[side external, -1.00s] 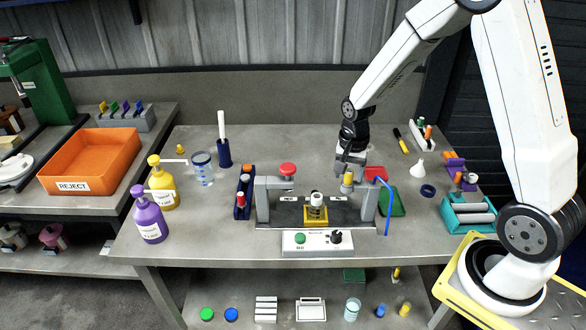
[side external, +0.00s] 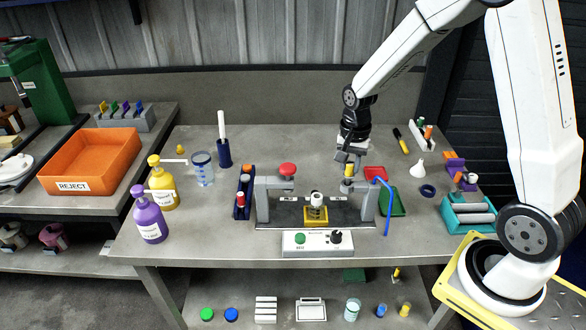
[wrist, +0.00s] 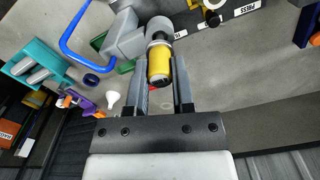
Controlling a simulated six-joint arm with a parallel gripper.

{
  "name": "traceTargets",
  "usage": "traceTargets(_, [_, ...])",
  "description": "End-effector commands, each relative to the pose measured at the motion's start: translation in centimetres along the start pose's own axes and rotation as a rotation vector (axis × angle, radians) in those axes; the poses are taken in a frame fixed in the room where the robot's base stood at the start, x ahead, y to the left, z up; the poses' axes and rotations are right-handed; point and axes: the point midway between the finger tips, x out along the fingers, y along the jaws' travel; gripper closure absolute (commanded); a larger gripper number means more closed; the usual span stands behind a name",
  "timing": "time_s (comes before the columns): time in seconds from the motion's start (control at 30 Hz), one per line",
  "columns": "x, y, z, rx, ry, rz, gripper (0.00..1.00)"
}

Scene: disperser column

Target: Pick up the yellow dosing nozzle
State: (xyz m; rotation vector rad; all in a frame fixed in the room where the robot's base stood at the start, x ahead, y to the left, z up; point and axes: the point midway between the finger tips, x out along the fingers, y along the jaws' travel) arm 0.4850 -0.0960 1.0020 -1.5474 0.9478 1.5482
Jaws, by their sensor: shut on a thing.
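The yellow dosing nozzle (side external: 349,170) is a short yellow cylinder beside the top of the grey fixture's right post. In the wrist view the nozzle (wrist: 158,65) lies between my two fingers, with a grey end pointing away from me. My gripper (side external: 346,160) points down and is shut on the nozzle. The fingers also show in the wrist view (wrist: 161,82), one on each side of it. Whether the nozzle's far end touches the grey fixture (side external: 369,190) cannot be told.
A blue bent tube (side external: 387,210) stands just right of the fixture, by a green tray (side external: 398,203) and a red tray (side external: 377,173). A white funnel (side external: 417,169) and dark blue ring (side external: 427,190) lie farther right. The table behind the fixture is mostly clear.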

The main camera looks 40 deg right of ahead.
Motion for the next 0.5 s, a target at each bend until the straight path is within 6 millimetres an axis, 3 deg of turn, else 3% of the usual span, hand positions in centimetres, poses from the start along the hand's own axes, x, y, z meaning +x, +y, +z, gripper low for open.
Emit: traceTargets(0.5, [-5.6,3.4,2.6,0.000,0.003,-0.004,1.00])
